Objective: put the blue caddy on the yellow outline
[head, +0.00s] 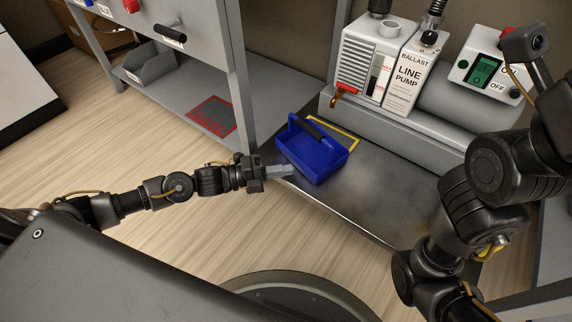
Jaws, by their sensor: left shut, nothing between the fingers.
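The blue caddy (318,160), with a dark bar handle across its top, sits on the grey metal shelf (372,195). The yellow outline (345,137) is on the shelf behind it. The caddy covers the near part of the outline, so I cannot tell how much of the caddy lies inside. My left gripper (290,171) is shut and empty, at the caddy's near left side; I cannot tell whether it touches. My right arm rises at the right, and its gripper fingers are not visible.
A pump (375,60) labelled ballast line pump stands behind the outline, with a red-handled brass tap (343,91). A switch box (483,72) is at the right. A grey post (237,90) stands left of the caddy. A red outline (212,115) marks the left shelf.

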